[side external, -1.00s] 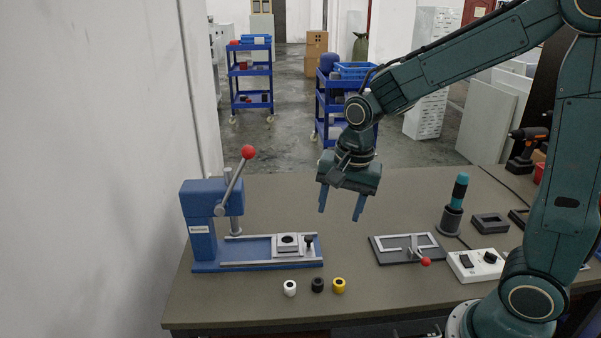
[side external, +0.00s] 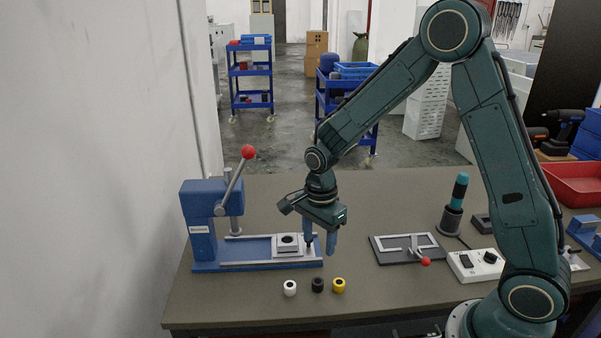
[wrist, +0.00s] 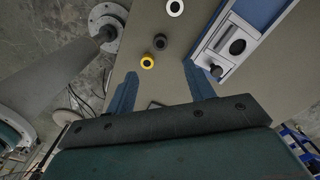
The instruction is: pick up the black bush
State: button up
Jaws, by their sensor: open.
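The black bush (side external: 318,285) stands on the table between the white bush (side external: 290,288) and the yellow bush (side external: 339,285), in a row near the table's front edge. In the wrist view the black bush (wrist: 160,41) sits ahead of the fingertips, with the yellow bush (wrist: 147,62) closer and the white bush (wrist: 175,8) farther off. My gripper (side external: 320,245) is open and empty, pointing down above and behind the row, beside the press base. Its two blue fingers also show in the wrist view (wrist: 158,82), apart from every bush.
The blue press (side external: 205,225), with a red-knobbed lever, stands on the left; its base rail (side external: 250,262) reaches close to my gripper. A dark fixture plate (side external: 385,251) with a red-knobbed clamp and a white control box (side external: 475,265) are on the right. The table's front strip is clear.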

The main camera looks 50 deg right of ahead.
send_over(318, 281)
jog(key=shift+a+f, duration=0.15)
jog(key=shift+f, duration=4)
jog(key=shift+f, duration=0.1)
jog(key=shift+f, duration=2.45)
jog(key=shift+c, duration=0.2)
jog(key=c, duration=1)
